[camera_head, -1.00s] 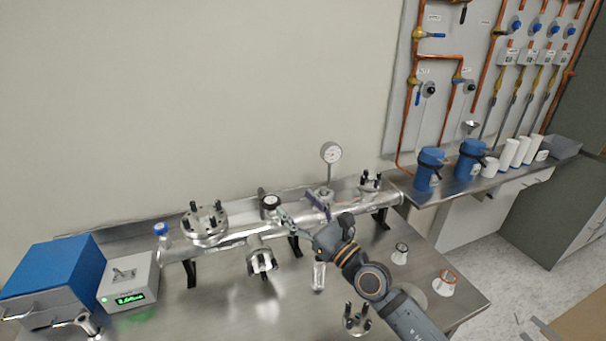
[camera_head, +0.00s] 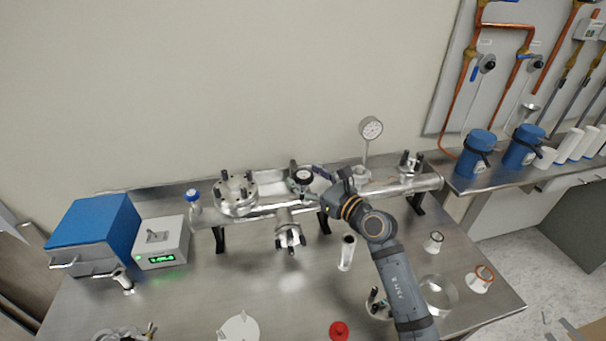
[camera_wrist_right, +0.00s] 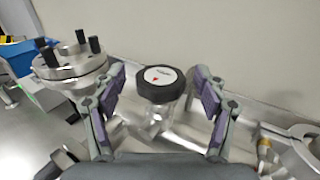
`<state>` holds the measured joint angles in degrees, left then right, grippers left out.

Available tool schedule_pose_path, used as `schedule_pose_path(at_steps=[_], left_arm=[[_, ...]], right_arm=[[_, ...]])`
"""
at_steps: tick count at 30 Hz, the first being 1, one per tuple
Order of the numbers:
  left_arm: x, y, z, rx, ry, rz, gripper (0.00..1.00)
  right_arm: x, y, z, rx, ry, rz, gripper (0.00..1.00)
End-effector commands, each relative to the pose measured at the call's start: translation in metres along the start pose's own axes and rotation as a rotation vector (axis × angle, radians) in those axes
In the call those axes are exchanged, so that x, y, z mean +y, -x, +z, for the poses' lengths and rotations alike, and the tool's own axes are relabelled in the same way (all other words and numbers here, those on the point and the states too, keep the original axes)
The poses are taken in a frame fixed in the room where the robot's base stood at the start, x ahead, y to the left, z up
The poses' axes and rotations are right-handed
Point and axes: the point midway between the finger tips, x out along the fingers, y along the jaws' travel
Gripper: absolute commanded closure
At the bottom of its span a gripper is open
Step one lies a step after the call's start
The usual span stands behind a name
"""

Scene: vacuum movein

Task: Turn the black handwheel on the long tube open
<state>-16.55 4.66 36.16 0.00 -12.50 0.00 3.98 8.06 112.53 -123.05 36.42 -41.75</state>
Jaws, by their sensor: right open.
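The black handwheel (camera_head: 303,175) stands on top of the long silver tube (camera_head: 265,212), near its middle. In the right wrist view the handwheel (camera_wrist_right: 161,84) has a white label with a small red mark. My right gripper (camera_head: 313,186) reaches to it from the right. In the wrist view its fingers (camera_wrist_right: 160,90) are open, one on each side of the handwheel, with gaps visible on both sides.
A bolted flange (camera_head: 237,193) stands left of the handwheel, and a round gauge (camera_head: 371,128) rises to its right. A blue box (camera_head: 98,225) and a grey unit with a green display (camera_head: 162,245) sit at the left. Loose parts, including a red cap (camera_head: 339,330), lie in front.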

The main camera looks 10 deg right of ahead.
Motion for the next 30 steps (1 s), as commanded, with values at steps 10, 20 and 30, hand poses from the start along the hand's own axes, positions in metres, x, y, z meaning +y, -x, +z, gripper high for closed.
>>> schedule_pose_path(at_steps=[10,20,30], left_arm=[[0.001,0.002,0.017,-0.026,-0.001,0.001,0.60],[0.001,0.002,0.017,-0.027,0.000,0.002,0.60],[0.003,-0.013,0.018,-0.026,0.000,0.002,0.60]], right_arm=[[0.001,-0.014,0.000,0.001,0.002,0.001,0.27],[0.000,-0.014,0.000,0.000,0.001,0.001,0.61],[-0.001,-0.014,-0.004,-0.001,0.003,0.057,0.83]])
